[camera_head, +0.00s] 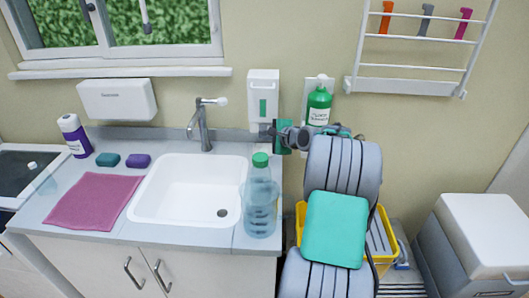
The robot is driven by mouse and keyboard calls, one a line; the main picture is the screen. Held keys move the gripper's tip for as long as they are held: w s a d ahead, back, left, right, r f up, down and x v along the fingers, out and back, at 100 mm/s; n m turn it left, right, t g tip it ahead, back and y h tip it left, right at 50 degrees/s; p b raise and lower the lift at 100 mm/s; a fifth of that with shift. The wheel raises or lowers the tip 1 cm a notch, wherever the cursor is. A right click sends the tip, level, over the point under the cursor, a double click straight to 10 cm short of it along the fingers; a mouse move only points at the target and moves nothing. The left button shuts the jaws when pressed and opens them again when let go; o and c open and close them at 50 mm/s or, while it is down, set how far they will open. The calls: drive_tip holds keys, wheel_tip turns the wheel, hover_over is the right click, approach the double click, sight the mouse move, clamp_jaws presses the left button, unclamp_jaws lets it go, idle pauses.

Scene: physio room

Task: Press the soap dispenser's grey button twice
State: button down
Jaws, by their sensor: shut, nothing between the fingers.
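The white soap dispenser (263,85) hangs on the wall behind the right end of the sink counter. It has a green window on its front. Its grey button is not clearly visible; the lower end of the dispenser is partly covered by my gripper. My gripper (268,131) is shut and empty, its dark tips pointing left at the dispenser's lower end. I cannot tell whether the tips touch it. My arm reaches up from the bottom right.
A clear bottle with a green cap (260,200) stands on the counter below my gripper, right of the white sink (180,190) and tap (203,125). A green bottle (319,105) is held on the wall at right.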

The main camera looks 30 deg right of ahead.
drive_tip(key=s+a, duration=0.1)
drive_tip(key=s, duration=0.1)
drive_tip(key=s+a, duration=0.2)
drive_tip(key=shift+s+a, duration=0.25)
drive_tip(key=shift+s, duration=0.05)
idle(2.3)
